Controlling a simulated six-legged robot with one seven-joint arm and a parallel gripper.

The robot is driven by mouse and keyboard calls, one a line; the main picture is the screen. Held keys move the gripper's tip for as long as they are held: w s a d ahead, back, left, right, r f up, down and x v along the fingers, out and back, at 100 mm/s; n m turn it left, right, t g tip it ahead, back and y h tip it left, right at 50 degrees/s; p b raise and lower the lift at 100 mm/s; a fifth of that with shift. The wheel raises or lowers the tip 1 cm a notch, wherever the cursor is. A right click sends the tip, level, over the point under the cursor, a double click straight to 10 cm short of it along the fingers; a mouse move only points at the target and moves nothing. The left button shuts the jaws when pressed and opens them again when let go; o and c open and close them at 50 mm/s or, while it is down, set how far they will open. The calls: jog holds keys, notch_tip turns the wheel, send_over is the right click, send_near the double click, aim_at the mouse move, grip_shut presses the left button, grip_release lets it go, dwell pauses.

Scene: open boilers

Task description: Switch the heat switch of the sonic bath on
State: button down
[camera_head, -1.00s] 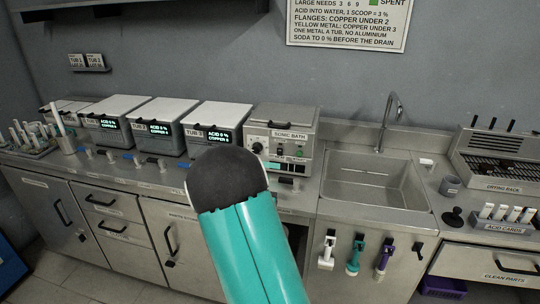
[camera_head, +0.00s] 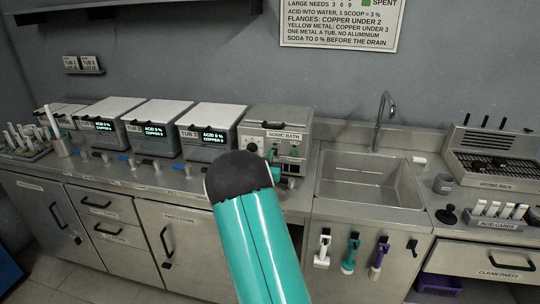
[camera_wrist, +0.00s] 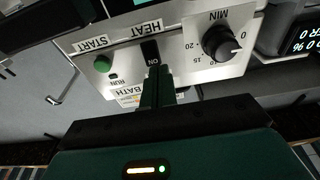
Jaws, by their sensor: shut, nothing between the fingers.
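The sonic bath (camera_head: 275,125) is a grey metal box on the bench, left of the sink, with its label on the front. My arm covers part of its lower front in the head view. In the wrist view its control panel (camera_wrist: 125,80) appears upside down. The black heat switch (camera_wrist: 151,50) is beside the HEAT label, with ON marked by my fingertips. My gripper (camera_wrist: 156,72) is shut and empty, its tips at the ON end of the switch. Whether they touch it, I cannot tell. The switch's position is unclear.
A green START button (camera_wrist: 102,64) and the black MIN timer knob (camera_wrist: 219,43) flank the switch. Lidded tubs, including Tub 3 (camera_head: 211,125), stand left of the bath. The sink (camera_head: 370,180) is to the right, with a drying rack (camera_head: 490,155) beyond.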

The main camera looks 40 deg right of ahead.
jog(key=shift+w+d, duration=0.4)
jog(key=shift+d, duration=0.05)
jog(key=shift+r, duration=0.1)
jog(key=shift+w+d+r+g, duration=0.1)
jog(key=shift+d+r+g, duration=0.05)
jog(key=shift+g, duration=0.15)
